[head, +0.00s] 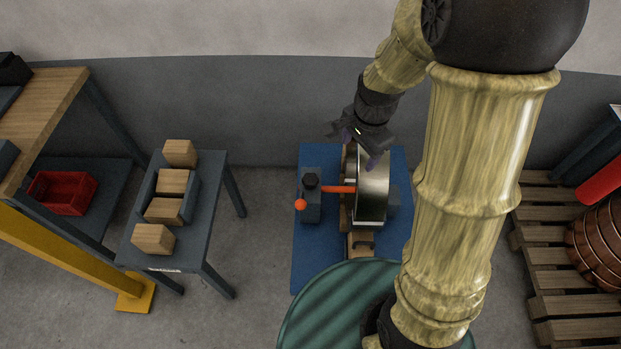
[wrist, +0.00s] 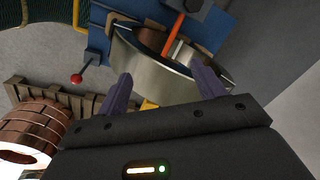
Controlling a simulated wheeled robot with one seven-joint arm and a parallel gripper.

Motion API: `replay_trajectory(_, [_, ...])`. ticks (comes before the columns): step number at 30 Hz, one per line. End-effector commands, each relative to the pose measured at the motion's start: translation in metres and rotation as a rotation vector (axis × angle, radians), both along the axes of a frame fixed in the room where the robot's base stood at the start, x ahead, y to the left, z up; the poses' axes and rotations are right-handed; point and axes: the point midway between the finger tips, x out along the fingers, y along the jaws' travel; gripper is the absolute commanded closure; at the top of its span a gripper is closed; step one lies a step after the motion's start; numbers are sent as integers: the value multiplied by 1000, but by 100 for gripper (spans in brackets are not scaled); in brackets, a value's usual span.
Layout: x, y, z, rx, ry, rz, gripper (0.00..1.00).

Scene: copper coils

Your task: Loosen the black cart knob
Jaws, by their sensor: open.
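The black knob (head: 311,180) sits on a dark grey block at the left of the blue cart (head: 304,250). An orange bar (head: 338,189) runs beside it towards a shiny metal ring (head: 373,190). My gripper (head: 358,149) is above the far end of the ring, to the right of and farther back than the knob. Its purple fingers are apart and empty. In the wrist view the ring (wrist: 150,72) lies beyond my open gripper (wrist: 162,86). A dark part at the top edge there may be the knob; it is cut off.
An orange-red ball (head: 301,204) sticks out at the cart's left. A grey table (head: 205,225) with several wooden blocks stands left. A wooden pallet (head: 540,262) with a copper coil (head: 600,245) is at right. A green round surface (head: 330,305) is in front. Floor is clear between table and cart.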

Motion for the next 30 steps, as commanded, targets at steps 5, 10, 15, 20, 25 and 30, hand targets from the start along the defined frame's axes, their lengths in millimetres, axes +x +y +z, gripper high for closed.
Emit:
replay_trajectory(5, [26, 20, -20, 29, 47, -302, 31])
replay_trajectory(10, [51, 42, -39, 47, 86, -622, 31])
replay_trajectory(15, [75, 69, -62, 51, 115, -965, 31])
replay_trajectory(20, [91, 94, -82, 50, 126, -1250, 31])
replay_trajectory(25, [99, 108, -92, 51, 126, -1407, 31])
replay_trajectory(30, [99, 109, -93, 51, 127, -1426, 31])
